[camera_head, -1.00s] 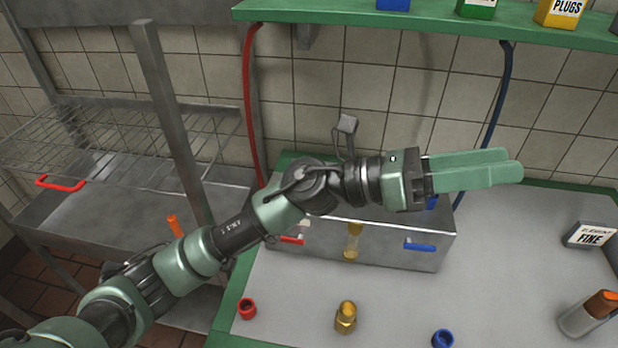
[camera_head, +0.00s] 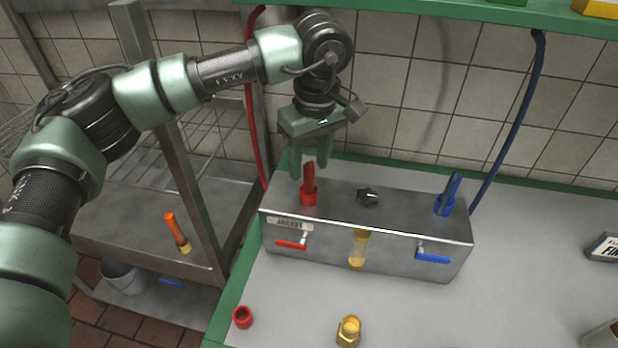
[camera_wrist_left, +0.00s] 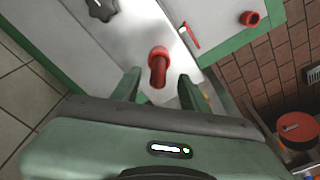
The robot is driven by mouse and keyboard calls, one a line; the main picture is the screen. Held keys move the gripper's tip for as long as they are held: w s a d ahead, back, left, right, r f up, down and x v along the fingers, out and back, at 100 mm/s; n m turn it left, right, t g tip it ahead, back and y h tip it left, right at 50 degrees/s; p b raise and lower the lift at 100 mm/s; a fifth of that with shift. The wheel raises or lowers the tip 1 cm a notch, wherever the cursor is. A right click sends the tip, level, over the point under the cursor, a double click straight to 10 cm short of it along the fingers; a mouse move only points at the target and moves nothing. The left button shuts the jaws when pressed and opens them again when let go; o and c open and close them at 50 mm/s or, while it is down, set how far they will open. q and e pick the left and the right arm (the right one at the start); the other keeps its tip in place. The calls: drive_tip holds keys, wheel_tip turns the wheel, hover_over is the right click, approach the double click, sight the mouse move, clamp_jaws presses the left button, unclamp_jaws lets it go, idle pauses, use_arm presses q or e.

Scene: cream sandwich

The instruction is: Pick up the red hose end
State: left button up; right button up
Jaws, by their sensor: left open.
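The red hose end (camera_head: 309,190), an upright red piece with a wider collar, stands on top of the metal box (camera_head: 340,228) near its left end. My left gripper (camera_head: 311,168) points down above it, open and empty. In the head view its fingers hang just behind and around the top of the red piece. In the left wrist view the red hose end (camera_wrist_left: 158,68) shows between the two open fingers (camera_wrist_left: 157,92), with a gap on each side. Contact is not visible. My right gripper is not in view.
A blue upright piece (camera_head: 448,196) and a dark knob (camera_head: 367,197) are also on the box. Red (camera_head: 292,244) and blue (camera_head: 433,258) lever handles and a sight glass (camera_head: 359,250) are on its front. A red cap (camera_head: 242,317) and brass fitting (camera_head: 348,331) lie in front. A red hose (camera_head: 252,130) hangs behind left.

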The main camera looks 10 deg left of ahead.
sight(309, 183)
use_arm(q)
drive_tip(key=f, duration=0.1)
drive_tip(key=f+p, duration=0.1)
drive_tip(key=f, duration=0.1)
drive_tip(key=shift+w+a+f, duration=0.15)
drive_tip(key=shift+w+f, duration=0.1)
drive_tip(key=shift+f, duration=0.2)
clamp_jaws()
drive_tip(key=shift+r, duration=0.1)
